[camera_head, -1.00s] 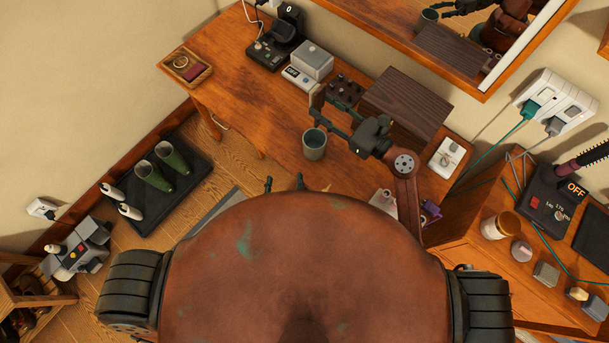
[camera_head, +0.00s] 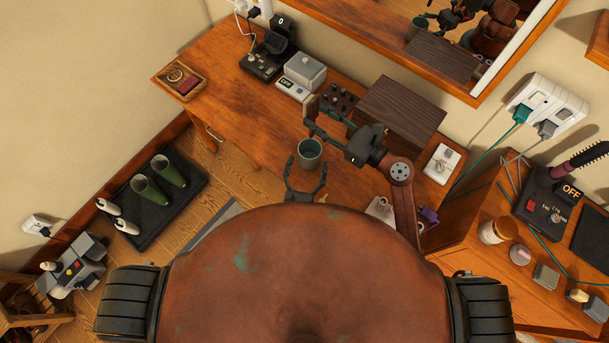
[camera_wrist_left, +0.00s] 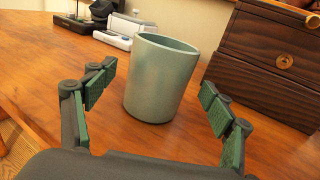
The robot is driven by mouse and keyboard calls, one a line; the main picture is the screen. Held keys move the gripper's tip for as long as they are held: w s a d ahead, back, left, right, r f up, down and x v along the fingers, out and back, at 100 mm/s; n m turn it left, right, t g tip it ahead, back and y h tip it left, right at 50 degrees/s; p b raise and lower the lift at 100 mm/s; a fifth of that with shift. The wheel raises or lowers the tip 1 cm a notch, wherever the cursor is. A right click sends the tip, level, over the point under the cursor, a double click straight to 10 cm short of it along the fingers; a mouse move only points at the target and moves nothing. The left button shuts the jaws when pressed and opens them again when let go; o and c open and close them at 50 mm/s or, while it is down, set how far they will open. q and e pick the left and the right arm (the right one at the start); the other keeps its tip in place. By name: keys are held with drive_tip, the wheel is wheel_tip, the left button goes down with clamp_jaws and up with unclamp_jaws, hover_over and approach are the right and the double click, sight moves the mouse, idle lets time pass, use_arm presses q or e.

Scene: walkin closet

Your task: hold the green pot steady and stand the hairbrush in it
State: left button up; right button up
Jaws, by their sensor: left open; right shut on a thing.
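The green pot (camera_head: 310,150) stands upright on the wooden table, its dark opening facing up. My left gripper (camera_head: 307,173) is open just on the near side of it, its fingers pointing at the pot. In the left wrist view the pot (camera_wrist_left: 160,82) stands between the two spread fingers, with gaps on both sides. My right gripper (camera_head: 318,125) is above the table just beyond the pot. It is shut on a small brown thing (camera_head: 310,106), seemingly the hairbrush, seen nearly end-on. Its bristles and full length cannot be made out.
A dark wooden box (camera_head: 402,108) stands right of the pot, under the mirror (camera_head: 500,45). The table between tray and pot is clear.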

use_arm(q)
drive_tip(key=shift+w+d, duration=0.2)
drive_tip(key=shift+w, duration=0.75)
drive_tip(key=shift+c, duration=0.7)
